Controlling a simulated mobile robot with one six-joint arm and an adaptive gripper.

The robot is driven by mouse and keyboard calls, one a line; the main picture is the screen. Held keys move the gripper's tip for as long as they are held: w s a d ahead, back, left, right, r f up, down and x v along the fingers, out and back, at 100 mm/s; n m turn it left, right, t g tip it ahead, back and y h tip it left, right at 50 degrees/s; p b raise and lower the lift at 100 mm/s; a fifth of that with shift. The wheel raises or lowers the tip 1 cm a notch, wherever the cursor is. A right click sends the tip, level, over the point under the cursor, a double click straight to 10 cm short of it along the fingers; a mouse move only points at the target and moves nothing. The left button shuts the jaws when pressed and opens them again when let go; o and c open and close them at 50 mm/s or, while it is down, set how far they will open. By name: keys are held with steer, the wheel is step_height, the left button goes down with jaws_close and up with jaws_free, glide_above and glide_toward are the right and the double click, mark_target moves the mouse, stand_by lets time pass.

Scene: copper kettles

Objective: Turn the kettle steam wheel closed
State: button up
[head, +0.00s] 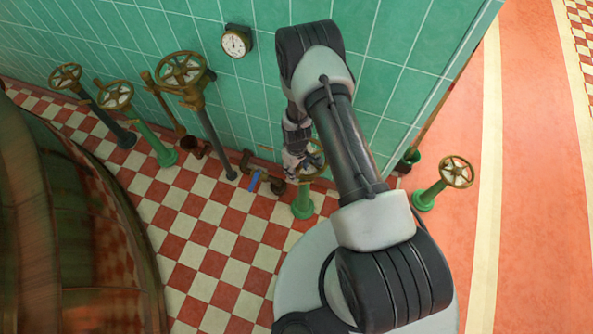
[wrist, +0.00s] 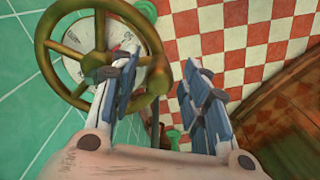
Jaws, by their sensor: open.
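A brass spoked wheel (wrist: 45,45) fills the upper left of the wrist view, with a pale round lettered plate (wrist: 75,70) behind it. In the head view a brass wheel (head: 317,160) on a green post (head: 303,200) by the wall is partly hidden by my arm. My gripper (wrist: 163,72) is open and empty. The left finger overlaps the wheel inside its rim; the right finger is outside it. The rim's right side shows between the fingers; I cannot tell whether either touches. In the head view my gripper (head: 297,160) is beside that wheel, small and partly hidden.
Other brass wheels stand at left (head: 65,77), (head: 115,95), (head: 181,70), and a wheel on a green post (head: 455,171) at right. A gauge (head: 235,42) hangs on the tiled wall. A big copper kettle (head: 60,240) is lower left. Checkered floor (head: 215,260) lies clear between.

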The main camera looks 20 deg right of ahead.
steer(key=shift+f, duration=0.85)
steer(key=shift+c, duration=0.2)
jaws_close()
